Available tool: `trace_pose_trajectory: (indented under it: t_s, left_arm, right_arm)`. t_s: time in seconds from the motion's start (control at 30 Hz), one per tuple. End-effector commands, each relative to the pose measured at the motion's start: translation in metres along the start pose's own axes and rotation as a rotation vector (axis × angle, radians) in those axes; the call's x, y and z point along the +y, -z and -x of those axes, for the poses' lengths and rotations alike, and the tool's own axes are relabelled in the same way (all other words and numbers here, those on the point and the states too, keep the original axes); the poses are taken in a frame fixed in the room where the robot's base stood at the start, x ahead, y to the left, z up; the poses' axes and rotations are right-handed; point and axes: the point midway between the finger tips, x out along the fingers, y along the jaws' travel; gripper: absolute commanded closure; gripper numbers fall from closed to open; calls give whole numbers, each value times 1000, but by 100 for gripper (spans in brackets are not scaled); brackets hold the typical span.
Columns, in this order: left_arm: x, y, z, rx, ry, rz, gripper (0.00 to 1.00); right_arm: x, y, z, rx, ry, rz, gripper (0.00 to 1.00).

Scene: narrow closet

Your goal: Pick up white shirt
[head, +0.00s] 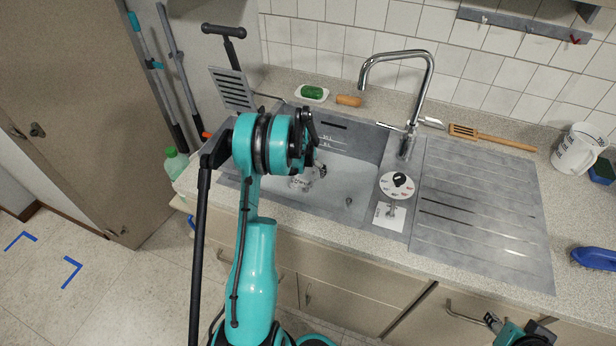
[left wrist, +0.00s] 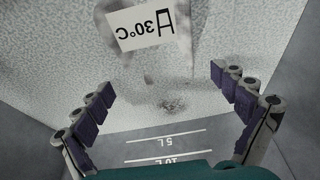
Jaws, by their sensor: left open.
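A pale, crumpled, partly see-through item marked "30°C" (left wrist: 160,62) lies in the sink between my left gripper's fingers in the left wrist view; it may be the white shirt, but its outline is unclear. In the head view a small whitish patch of it (head: 305,180) shows in the sink basin beside my arm. My left gripper (left wrist: 162,85) is open and empty, its fingers spread either side of the label. In the head view my left gripper (head: 316,160) is over the basin's left part, mostly hidden by its wrist. My right gripper (head: 518,330) shows only partly at the bottom right.
The tall tap (head: 430,75) stands behind the sink (head: 350,130), with its ribbed drainboard (head: 480,205) to the right. A green sponge dish (head: 312,93), wooden spatula (head: 490,136), white measuring jug (head: 578,150) and blue brush (head: 595,258) rest on the counter.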

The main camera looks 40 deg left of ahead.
Motion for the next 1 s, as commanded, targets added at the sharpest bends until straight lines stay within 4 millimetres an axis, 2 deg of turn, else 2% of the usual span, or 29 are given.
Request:
trace_pose_trajectory:
  t_s: [0.07, 0.27, 0.37, 0.53, 0.57, 0.83, 1.0]
  left_arm:
    - [0, 0, -10, 0, 0, 0, 3]
    - [0, 0, -9, 0, 0, 0, 3]
    - [0, 0, -9, 0, 0, 0, 25]
    - [0, 0, -9, 0, 0, 0, 69]
    - [0, 0, -9, 0, 0, 0, 73]
    - [0, 2, -6, 1, 0, 0, 73]
    - [0, 9, 20, 1, 0, 0, 73]
  right_arm:
    - [0, -3, -4, 0, 0, 0, 60]
    - [0, -2, -3, 0, 0, 0, 60]
    - [0, -2, -3, 0, 0, 0, 60]
    - [0, -2, -3, 0, 0, 0, 60]
    - [0, -2, -3, 0, 0, 0, 60]
    - [0, -1, -2, 0, 0, 0, 60]
    - [0, 6, 8, 0, 0, 0, 60]
